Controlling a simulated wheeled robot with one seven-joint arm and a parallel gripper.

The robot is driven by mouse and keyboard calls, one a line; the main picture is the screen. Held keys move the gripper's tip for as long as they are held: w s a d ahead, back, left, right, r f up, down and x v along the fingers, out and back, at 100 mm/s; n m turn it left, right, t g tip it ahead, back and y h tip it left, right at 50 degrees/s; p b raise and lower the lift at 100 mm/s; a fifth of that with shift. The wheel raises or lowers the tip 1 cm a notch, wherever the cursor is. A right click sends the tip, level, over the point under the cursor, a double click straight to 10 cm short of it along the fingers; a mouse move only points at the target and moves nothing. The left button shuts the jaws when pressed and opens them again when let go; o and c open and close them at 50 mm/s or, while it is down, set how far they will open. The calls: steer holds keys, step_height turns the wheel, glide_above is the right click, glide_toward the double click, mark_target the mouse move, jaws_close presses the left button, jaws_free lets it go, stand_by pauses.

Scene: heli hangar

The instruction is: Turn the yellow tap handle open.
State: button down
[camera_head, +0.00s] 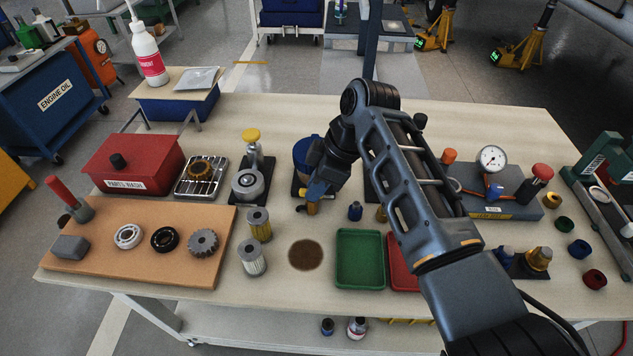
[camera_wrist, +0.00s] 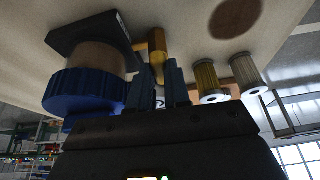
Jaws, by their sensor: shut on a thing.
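A container with a blue ribbed cap (camera_head: 303,150) stands on a dark square base near the table's middle. In the wrist view its blue cap (camera_wrist: 85,92) and base (camera_wrist: 90,38) appear upside down. The yellow tap (camera_head: 312,208) is at its front, low by the tabletop. In the wrist view the yellow tap handle (camera_wrist: 157,52) runs in between my fingers. My gripper (camera_head: 318,190) comes from above and is shut on the handle. The fingers also show in the wrist view (camera_wrist: 157,84). The wrist hides part of the container and handle, so the handle's exact angle is unclear.
Two filters (camera_head: 259,224) stand to the left, in front of a yellow-knobbed device (camera_head: 250,136). A small blue bottle (camera_head: 355,211) stands close on the right. A green tray (camera_head: 360,284) and a red tray (camera_head: 402,280) lie in front.

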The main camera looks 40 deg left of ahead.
steer(key=m+p, duration=0.1)
steer(key=m+t+p, duration=0.1)
steer(key=m+p, duration=0.1)
steer(key=shift+s+d+r+m+p, duration=0.1)
steer(key=shift+s+r+m+p, duration=0.1)
steer(key=shift+s+m+p, duration=0.1)
steer(key=m+t+p, duration=0.1)
steer(key=m+p, duration=0.1)
steer(key=m+t+p, duration=0.1)
steer(key=m, duration=0.2)
steer(key=shift+s+m+p, duration=0.2)
steer(key=shift+m+p, duration=0.1)
steer(key=shift+p, duration=0.1)
steer(key=m+t+p, duration=0.1)
steer(key=m, duration=0.2)
steer(key=shift+s+f+m+t+p, duration=0.1)
steer(key=shift+f+m+t+p, duration=0.05)
steer(key=shift+m+t+p, duration=0.2)
steer(key=shift+s+a+f+m+t+h, duration=0.15)
steer(key=shift+m+t+h, duration=0.25)
steer(key=shift+m, duration=0.7)
steer(key=shift+w+a+r+m+t+h, duration=0.1)
steer(key=shift+m+t+h, duration=0.25)
steer(key=shift+m, duration=0.7)
steer(key=c, duration=1.1)
jaws_free()
